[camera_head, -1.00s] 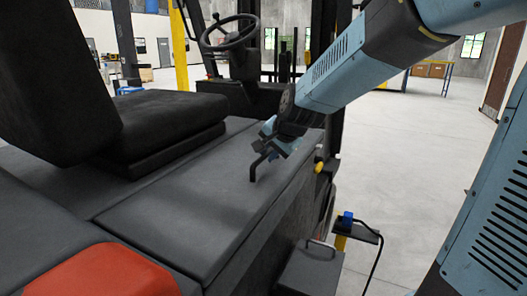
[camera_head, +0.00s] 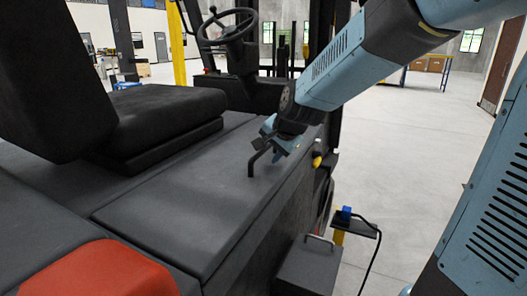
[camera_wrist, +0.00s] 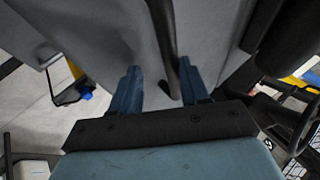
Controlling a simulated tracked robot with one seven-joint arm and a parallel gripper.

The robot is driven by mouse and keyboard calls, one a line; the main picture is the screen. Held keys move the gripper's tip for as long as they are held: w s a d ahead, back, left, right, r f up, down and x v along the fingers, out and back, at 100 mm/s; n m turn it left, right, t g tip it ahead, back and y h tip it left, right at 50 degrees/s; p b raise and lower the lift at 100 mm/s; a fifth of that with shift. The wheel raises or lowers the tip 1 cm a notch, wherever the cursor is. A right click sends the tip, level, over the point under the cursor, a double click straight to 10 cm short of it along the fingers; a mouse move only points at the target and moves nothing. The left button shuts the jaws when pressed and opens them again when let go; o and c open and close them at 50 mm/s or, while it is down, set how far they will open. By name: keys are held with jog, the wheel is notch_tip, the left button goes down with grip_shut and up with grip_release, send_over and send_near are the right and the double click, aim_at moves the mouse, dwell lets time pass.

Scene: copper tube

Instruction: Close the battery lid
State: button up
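The battery lid (camera_head: 185,215) is the long dark grey panel beside the seat of the forklift. It lies about flat in the head view; I cannot tell whether a small gap stays under its edge. A thin black bent handle (camera_head: 251,166) stands up from its far part. My gripper (camera_head: 270,146) is at the top of this handle, over the lid's far end. In the wrist view my gripper (camera_wrist: 160,90) has its two blue fingers apart. The dark handle bar (camera_wrist: 163,40) runs between them, nearer the right finger. I see no clear grip on it.
The black seat (camera_head: 165,120) and the steering wheel (camera_head: 228,28) stand left of and beyond the lid. A red cover (camera_head: 95,272) is at the near left. A grey box (camera_head: 308,268) and a blue plug with cable (camera_head: 346,213) are at the right. Open floor lies farther right.

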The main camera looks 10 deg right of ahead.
dwell(0.3)
jog(key=v, duration=1.3)
jog(key=shift+s+r, duration=0.2)
jog(key=shift+s, duration=0.1)
jog(key=shift+s+d, duration=0.1)
jog(key=shift+d, duration=0.1)
jog(key=s+d+f+n+g+h, duration=0.1)
jog(key=s+d+f+n, duration=0.2)
jog(key=s, duration=0.4)
jog(key=s+d+f+n+h, duration=0.1)
jog(key=s+d+f+n, duration=0.1)
jog(key=s+d+n, duration=0.3)
jog(key=s+d, duration=0.1)
jog(key=s, duration=0.2)
jog(key=shift+d+f+g+h, duration=0.2)
jog(key=shift+f+g+h, duration=0.15)
jog(key=shift+g+h, duration=0.05)
jog(key=shift+c, duration=0.3)
